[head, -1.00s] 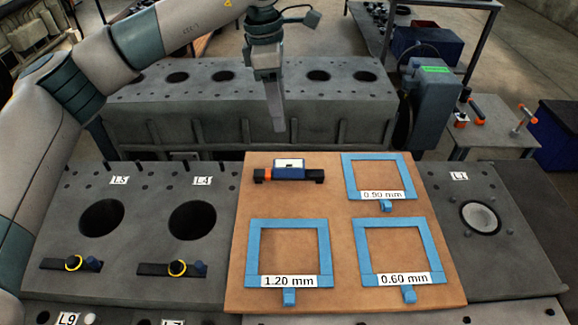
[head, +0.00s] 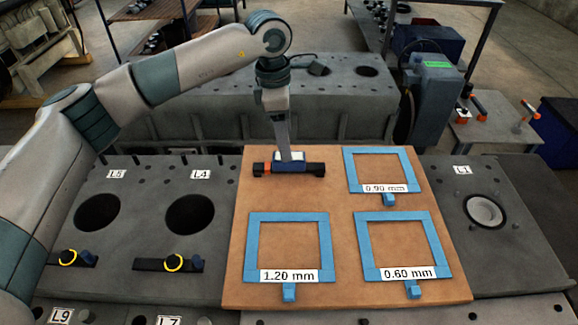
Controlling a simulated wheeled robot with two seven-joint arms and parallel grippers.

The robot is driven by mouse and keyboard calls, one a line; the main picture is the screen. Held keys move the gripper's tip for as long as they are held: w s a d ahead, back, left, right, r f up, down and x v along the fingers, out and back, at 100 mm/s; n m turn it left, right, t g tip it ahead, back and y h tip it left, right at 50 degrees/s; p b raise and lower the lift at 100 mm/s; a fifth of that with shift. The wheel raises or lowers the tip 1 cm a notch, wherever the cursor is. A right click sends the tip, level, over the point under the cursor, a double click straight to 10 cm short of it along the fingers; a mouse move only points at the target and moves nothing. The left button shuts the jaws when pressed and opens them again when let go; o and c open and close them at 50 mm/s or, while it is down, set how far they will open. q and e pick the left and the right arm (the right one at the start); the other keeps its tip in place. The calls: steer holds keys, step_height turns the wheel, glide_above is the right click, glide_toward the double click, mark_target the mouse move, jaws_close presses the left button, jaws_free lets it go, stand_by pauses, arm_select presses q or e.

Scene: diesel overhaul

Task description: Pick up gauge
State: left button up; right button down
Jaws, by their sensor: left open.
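The gauge (head: 313,169) is a small black bar with a blue and white middle and an orange part near its left end. It lies on the brown board (head: 345,240), near the board's far edge. My left gripper (head: 285,154) points down at the middle of the gauge, its fingertips overlapping the gauge's far side in the head view. It is open, and I cannot tell whether it touches the gauge. My right gripper is not in view.
Blue square frames marked 1.20 mm (head: 254,245), 0.90 mm (head: 352,172) and 0.60 mm (head: 363,250) lie on the board. The grey engine block (head: 130,225) has open bores and two black bars with yellow rings at left. Another grey block (head: 220,105) stands behind.

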mark_target(289, 165)
arm_select(q)
steer(key=shift+d+f, duration=0.1)
steer(key=shift+f, duration=0.55)
steer(key=shift+d+f, duration=0.2)
steer(key=shift+f, duration=1.1)
steer(key=shift+d+f, duration=0.15)
steer(key=shift+f, duration=1.1)
steer(key=shift+w, duration=0.1)
steer(key=c, duration=1.1)
